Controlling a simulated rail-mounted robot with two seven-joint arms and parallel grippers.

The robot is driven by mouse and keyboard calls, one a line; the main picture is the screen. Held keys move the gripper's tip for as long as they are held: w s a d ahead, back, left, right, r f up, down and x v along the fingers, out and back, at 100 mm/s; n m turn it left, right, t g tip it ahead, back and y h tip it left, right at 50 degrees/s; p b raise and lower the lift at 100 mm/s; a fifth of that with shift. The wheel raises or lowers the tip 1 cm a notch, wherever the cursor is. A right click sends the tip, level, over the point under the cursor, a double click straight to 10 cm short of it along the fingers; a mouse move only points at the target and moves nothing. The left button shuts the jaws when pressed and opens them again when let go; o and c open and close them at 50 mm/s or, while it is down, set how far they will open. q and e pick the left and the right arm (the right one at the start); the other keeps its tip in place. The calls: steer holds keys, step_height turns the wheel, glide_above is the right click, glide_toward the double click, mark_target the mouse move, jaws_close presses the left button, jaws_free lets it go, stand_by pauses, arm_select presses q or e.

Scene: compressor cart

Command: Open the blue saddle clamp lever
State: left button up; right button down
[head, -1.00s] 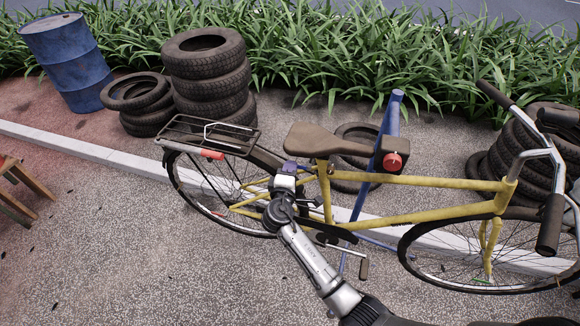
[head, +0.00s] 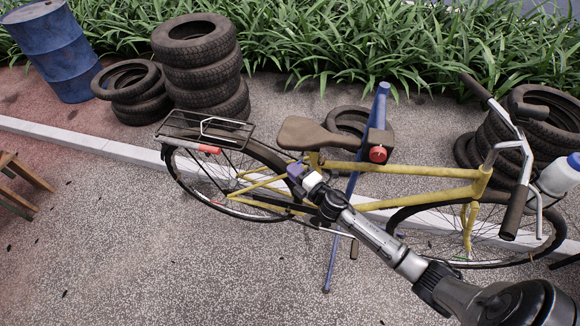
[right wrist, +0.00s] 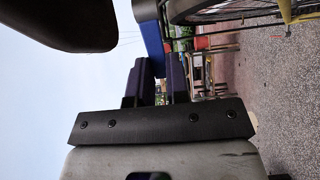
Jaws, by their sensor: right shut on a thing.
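The yellow bicycle (head: 420,188) stands upright with its brown saddle (head: 308,132) at mid-frame in the head view. My right gripper (head: 296,171) is just below the saddle at the seat post, its arm coming from the lower right. In the right wrist view, a blue piece, apparently the saddle clamp lever (right wrist: 148,36), runs up from between the fingertips (right wrist: 161,78). The gripper is shut on it. In the head view the gripper hides the lever and much of the clamp. The saddle's dark underside (right wrist: 70,22) is close by in the wrist view. My left gripper is not in view.
A blue stand post (head: 378,110) rises behind the frame, near a red round part (head: 377,154). The rear rack (head: 205,128) lies left of the saddle. Tyre stacks (head: 202,65) and a blue barrel (head: 50,48) stand behind.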

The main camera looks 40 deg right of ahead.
steer(key=s+n+g+y+b, duration=0.1)
steer(key=n+y, duration=0.1)
steer(key=y, duration=0.1)
steer(key=d+n+g+y+b, duration=0.1)
steer(key=n+y, duration=0.2)
steer(key=y, duration=0.1)
steer(key=s+d+n+g+y+b, duration=0.1)
steer(key=n+g+y, duration=0.1)
steer(key=y, duration=0.2)
steer(key=shift+s+d+n+b, duration=0.25)
steer(key=shift+s+n+b, duration=0.05)
steer(key=shift+b, duration=0.05)
steer(key=c, duration=1.1)
jaws_free()
